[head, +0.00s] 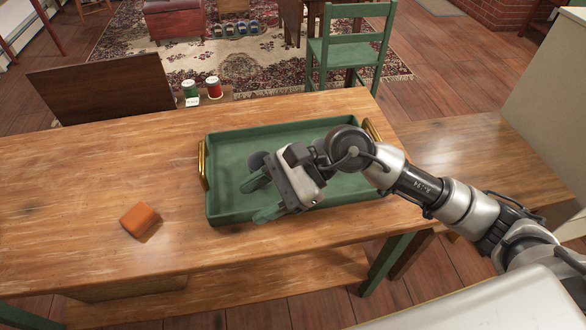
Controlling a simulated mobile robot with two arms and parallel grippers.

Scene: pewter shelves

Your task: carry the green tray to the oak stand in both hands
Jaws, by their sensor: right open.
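The green tray (228,150) lies flat on the wooden table. It has a brass handle at its left end and another at its right end, the right one partly hidden by my arm. My right gripper (259,198) is open over the tray's middle and front part, with its fingers pointing left. Nothing is between its fingers. It is not clear whether it touches the tray. My left gripper is out of view. A lower wooden surface (470,150) to the right of the table may be the oak stand; I cannot tell for sure.
An orange block (140,219) lies on the table (70,190) left of the tray. Behind the table are a dark wooden panel (100,88), a green can (191,93), a red can (214,88) and a green chair (350,50). The lower surface at right looks clear.

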